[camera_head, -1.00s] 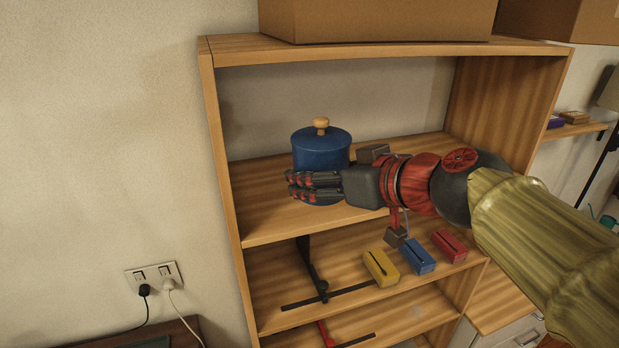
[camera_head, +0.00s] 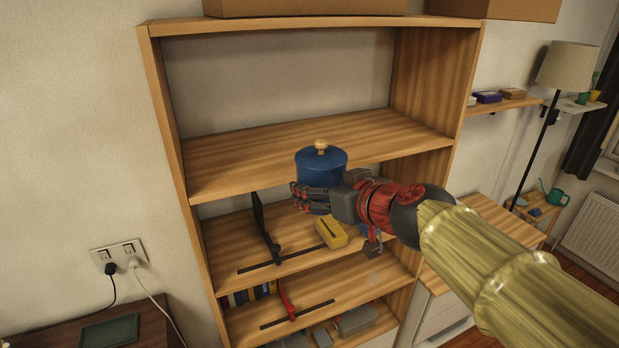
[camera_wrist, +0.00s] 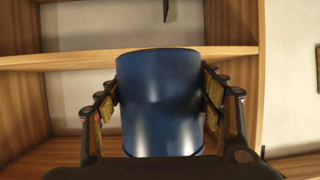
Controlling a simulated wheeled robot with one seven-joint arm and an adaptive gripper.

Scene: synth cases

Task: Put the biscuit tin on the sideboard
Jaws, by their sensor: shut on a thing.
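The biscuit tin appears to be the round blue tin (camera_head: 320,172) with a pale wooden knob. My gripper (camera_head: 312,198) is shut on its sides and holds it upright in front of the shelf unit, by the upper shelf's front edge. In the wrist view the tin (camera_wrist: 160,105) sits between both fingers. Two low pieces of furniture show: a light wooden unit with drawers (camera_head: 490,222) right of the shelf unit, and a dark brown top (camera_head: 165,318) at lower left. I cannot tell for certain which is the sideboard.
The upper shelf (camera_head: 250,160) is bare. Below it are a black bookend (camera_head: 262,230) and a yellow box (camera_head: 330,233). Cardboard boxes (camera_head: 300,7) stand on top of the unit. A dark flat object (camera_head: 108,331) lies on the brown top. A floor lamp (camera_head: 568,68) stands at right.

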